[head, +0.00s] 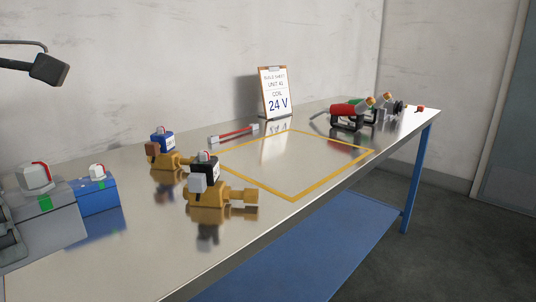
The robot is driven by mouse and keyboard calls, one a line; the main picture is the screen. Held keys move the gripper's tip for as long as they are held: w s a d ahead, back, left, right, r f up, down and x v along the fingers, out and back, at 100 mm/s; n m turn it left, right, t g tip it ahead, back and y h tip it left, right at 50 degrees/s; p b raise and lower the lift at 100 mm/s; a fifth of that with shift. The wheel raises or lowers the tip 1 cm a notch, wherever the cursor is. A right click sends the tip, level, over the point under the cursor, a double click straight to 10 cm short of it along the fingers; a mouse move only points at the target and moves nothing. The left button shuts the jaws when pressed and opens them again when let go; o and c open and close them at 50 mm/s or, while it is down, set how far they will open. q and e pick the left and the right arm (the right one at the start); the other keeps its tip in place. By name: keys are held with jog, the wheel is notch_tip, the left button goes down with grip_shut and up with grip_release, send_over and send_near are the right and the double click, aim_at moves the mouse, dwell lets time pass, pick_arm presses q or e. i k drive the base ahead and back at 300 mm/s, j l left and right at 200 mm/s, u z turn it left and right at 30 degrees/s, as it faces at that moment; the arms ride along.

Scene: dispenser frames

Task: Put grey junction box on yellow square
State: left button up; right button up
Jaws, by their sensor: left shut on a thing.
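The grey junction box (52,218) is large at the left edge, with a white-and-red fitting on top and a green mark. My left gripper (8,232) shows only in part at the left edge, dark against the near side of the box, and is shut on it. The frame cuts off the rest of the gripper. I cannot tell whether the box touches the table. The yellow square (268,187) is a taped outline farther right on the metal table (130,262); its inside is bare. My right gripper is not in view.
A blue box (97,192) stands right beside the grey one. Two brass valves, one blue-topped (162,150) and one black-topped (208,185), stand between it and the square. A lamp (48,69) hangs upper left.

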aim_at(296, 157)
jog(key=i+l, duration=1.45)
jog(key=l, duration=0.1)
